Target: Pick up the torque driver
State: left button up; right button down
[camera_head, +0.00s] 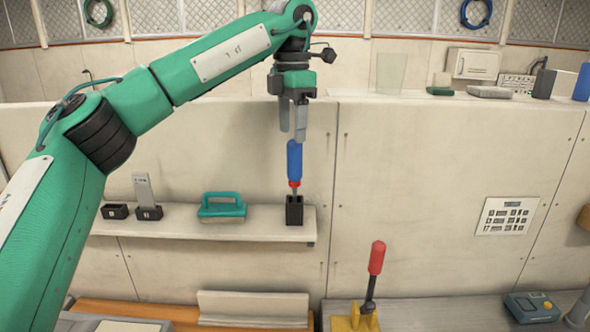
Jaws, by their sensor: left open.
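The torque driver (295,162) has a blue handle with a red collar and stands upright. Its lower end is in a small black holder (294,210) near the right end of the pale shelf (265,228). My left gripper (292,133) points down directly above the driver, its fingertips close to the top of the blue handle. The gripper is open. Whether the fingers overlap the handle's top I cannot tell. My right gripper is not in view.
On the shelf stand a teal-handled block (222,206) and black holders (148,212) to the left. A red-handled lever (375,268) rises from a yellow base below right. Boxes (473,64) lie on the upper ledge.

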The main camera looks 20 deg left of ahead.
aim_at(294, 162)
pick_arm(q)
jog(key=f, duration=0.2)
jog(key=shift+w+a+f, duration=0.1)
jog(key=shift+w+f, duration=0.15)
jog(key=shift+f, duration=0.1)
jog(key=shift+s+d+f+p, duration=0.1)
jog(key=shift+d+f+p, duration=0.05)
jog(key=shift+f+p, duration=0.5)
jog(key=shift+s+d+f+p, duration=0.1)
jog(key=shift+d+f+p, duration=0.05)
jog(key=shift+f+p, duration=0.45)
notch_tip(294, 162, down, 3)
jog(key=shift+f+p, duration=0.1)
jog(key=shift+p, duration=0.45)
jog(key=shift+f, duration=0.1)
jog(key=shift+c, duration=0.2)
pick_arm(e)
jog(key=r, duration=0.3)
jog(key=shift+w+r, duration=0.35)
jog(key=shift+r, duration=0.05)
pick_arm(q)
jog(key=c, duration=1.1)
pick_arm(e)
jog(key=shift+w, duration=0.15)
